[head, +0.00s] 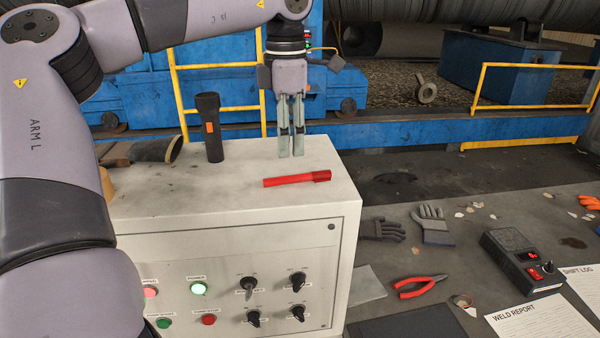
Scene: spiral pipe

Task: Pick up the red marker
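The red marker (297,179) lies flat on top of the pale control cabinet (160,197), near its front right edge, its darker end to the right. My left gripper (291,154) points straight down behind the marker, close over the cabinet's back right part. Its two fingers stand side by side with a narrow gap between them and nothing visible in it. The gripper is apart from the marker; its exact height over the top cannot be told. My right gripper is not in view.
A black flashlight (209,128) stands upright on the cabinet left of my gripper. Right of the cabinet, a lower surface holds gloves (433,225), red pliers (420,286), a dark meter box (522,260) and papers (545,322).

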